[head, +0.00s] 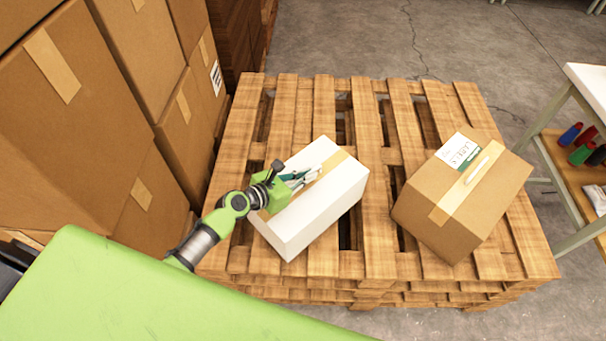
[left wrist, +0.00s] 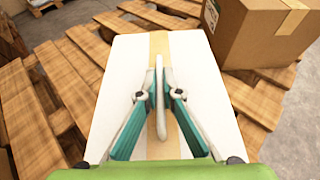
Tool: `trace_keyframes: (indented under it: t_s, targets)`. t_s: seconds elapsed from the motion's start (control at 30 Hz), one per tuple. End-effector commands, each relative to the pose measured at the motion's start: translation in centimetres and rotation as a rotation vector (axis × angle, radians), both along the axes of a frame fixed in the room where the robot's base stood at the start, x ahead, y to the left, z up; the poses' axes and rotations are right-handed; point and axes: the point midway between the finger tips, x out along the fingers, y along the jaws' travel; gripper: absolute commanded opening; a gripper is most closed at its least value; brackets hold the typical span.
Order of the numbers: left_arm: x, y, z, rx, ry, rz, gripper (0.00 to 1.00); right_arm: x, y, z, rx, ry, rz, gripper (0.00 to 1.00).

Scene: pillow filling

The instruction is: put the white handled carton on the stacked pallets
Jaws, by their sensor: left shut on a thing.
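The white handled carton (head: 321,215) is on the slats of the stacked pallets (head: 383,240), left of their middle, turned at an angle. A tan tape strip runs across its top. My left gripper (head: 302,178) is over the carton's top, shut on its handle. In the left wrist view the gripper (left wrist: 160,98) has its two teal-sided fingers on either side of the upright white handle (left wrist: 160,85), with the carton's white top (left wrist: 205,75) below. The wrist partly hides the carton's left end. I cannot tell whether its underside touches the slats. My right gripper is out of view.
A brown carton (head: 450,215) with a label and handle sits on the pallets to the right. Tall stacks of brown boxes (head: 90,120) stand at the left. A shelf table (head: 590,90) stands at the right. Bare slats show behind the white carton.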

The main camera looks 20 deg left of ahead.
Motion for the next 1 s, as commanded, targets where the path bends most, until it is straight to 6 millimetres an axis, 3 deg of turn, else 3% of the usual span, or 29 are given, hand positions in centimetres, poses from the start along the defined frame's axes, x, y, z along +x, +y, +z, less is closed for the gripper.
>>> trace_keyframes:
  t_s: [0.1, 0.4, 0.43, 0.47, 0.5, 0.83, 1.0]
  targets:
    - [0.2, 0.1, -1.3, -0.002, -0.006, 0.003, 0.00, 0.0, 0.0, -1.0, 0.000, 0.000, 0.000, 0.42]
    - [0.2, 0.1, -1.4, -0.001, -0.006, 0.002, 0.00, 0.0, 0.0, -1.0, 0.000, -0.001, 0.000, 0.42]
    - [-0.1, 0.1, -1.9, 0.001, 0.003, 0.000, 0.14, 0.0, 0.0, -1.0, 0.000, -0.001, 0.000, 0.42]
    - [-0.1, 0.1, -1.9, 0.001, 0.003, 0.000, 0.22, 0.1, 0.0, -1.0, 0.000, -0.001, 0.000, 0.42]
    - [-0.1, 0.1, -1.9, 0.001, 0.003, 0.000, 0.23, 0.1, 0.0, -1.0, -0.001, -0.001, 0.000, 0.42]
    - [-0.2, 0.2, -1.8, 0.001, 0.003, 0.000, 0.23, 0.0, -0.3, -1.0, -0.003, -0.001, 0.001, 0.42]
    - [-1.8, 1.0, -1.1, 0.002, 0.005, 0.000, 0.23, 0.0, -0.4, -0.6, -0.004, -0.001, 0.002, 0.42]
